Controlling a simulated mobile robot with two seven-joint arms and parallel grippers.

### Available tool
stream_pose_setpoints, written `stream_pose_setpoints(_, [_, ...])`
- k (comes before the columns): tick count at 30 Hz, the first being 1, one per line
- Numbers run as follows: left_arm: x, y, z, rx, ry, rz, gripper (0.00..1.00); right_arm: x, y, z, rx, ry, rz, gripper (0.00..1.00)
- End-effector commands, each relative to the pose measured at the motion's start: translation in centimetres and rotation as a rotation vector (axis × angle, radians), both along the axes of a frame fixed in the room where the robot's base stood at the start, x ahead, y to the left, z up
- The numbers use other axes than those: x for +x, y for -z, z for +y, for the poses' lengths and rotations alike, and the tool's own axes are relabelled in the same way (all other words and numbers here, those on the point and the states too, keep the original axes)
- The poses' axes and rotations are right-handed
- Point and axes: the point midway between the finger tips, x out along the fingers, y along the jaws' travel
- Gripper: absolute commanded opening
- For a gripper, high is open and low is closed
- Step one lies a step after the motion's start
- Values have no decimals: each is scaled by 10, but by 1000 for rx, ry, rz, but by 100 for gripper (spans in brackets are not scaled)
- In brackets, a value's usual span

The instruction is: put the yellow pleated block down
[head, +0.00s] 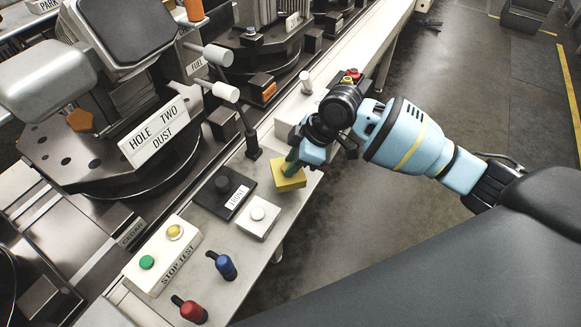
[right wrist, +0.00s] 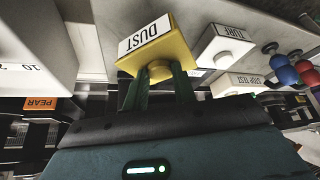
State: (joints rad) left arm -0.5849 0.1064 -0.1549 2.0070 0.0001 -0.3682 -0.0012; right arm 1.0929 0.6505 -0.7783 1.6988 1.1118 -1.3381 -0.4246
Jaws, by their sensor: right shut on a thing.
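The yellow block (head: 290,184) is at the right edge of the pale bench in the head view, just beyond a white button box. In the right wrist view the yellow block (right wrist: 178,50) has a white label reading "DUST" and a round yellow knob facing my gripper. No pleats can be made out. My right gripper (head: 291,164) is shut on the block's knob, with its dark green fingers on either side of it; the fingers also show in the right wrist view (right wrist: 160,82). Whether the block touches the bench is not clear. My left gripper is not in view.
The bench (head: 212,262) holds a white button box (head: 258,216), a dark switch box (head: 222,192), a "STOP TEST" box (head: 160,262), and blue (head: 226,266) and red (head: 190,310) levers. A turntable with a "HOLE TWO DUST" sign (head: 154,132) stands left. The floor lies right.

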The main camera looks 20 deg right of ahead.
Motion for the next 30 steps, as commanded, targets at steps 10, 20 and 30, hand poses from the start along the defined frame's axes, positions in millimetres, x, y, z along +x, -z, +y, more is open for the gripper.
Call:
stream_pose_setpoints(10, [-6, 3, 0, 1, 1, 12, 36, 7, 27, 3, -2, 1, 4, 0])
stream_pose_setpoints(20, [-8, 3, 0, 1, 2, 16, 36, 8, 35, 3, -1, 0, -1, 0])
stream_pose_setpoints(30, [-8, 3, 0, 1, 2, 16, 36, 8, 38, 3, -1, 0, -1, 49])
